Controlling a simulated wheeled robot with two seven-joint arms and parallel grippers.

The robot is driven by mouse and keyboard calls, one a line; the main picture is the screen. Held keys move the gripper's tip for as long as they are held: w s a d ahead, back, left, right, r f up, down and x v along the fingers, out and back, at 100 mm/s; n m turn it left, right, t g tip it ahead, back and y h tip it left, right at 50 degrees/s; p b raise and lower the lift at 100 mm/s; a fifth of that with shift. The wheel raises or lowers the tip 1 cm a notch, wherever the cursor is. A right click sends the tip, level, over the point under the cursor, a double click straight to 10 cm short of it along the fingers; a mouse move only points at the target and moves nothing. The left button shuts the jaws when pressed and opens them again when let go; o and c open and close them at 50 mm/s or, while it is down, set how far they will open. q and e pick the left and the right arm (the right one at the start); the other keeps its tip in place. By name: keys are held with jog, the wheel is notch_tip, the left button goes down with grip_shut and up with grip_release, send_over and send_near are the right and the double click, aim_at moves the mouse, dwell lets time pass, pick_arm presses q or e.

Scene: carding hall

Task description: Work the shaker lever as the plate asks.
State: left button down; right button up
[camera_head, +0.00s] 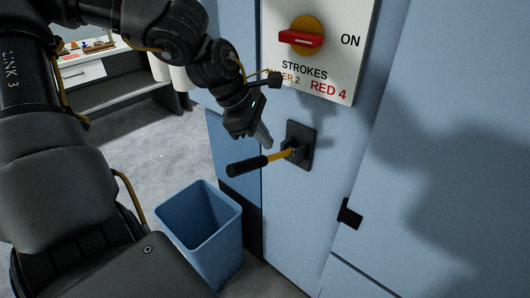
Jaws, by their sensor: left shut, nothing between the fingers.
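The shaker lever (246,166) has a black grip on a yellow shaft. It sticks out left and slightly down from a dark mount (301,146) on the blue cabinet. Above it is a white plate (335,75) with a red switch (301,39) on a yellow disc. The switch lies horizontal, beside "ON". The plate reads "STROKES", "RED 4" and an orange word ending in "2", partly hidden by my arm. My left gripper (264,138) is shut and empty just above the lever's shaft; I cannot tell whether it touches. My right gripper is out of view.
A blue open bin (200,229) stands on the floor below the lever. A small black latch (349,214) juts from the cabinet front (385,180) at lower right. A bench (110,80) with small items stands at the back left. Grey floor between is clear.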

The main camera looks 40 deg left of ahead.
pick_arm(q)
jog(key=shift+r, duration=0.1)
jog(key=shift+w+r+p, duration=0.3)
jog(key=shift+r+p, duration=0.1)
jog(key=shift+r, duration=0.35)
jog(key=shift+w+r+p, duration=0.25)
jog(key=shift+r+p, duration=0.15)
jog(key=shift+r, duration=0.35)
jog(key=shift+w+r+p, duration=0.3)
jog(key=shift+r+p, duration=0.1)
jog(key=shift+r, duration=0.35)
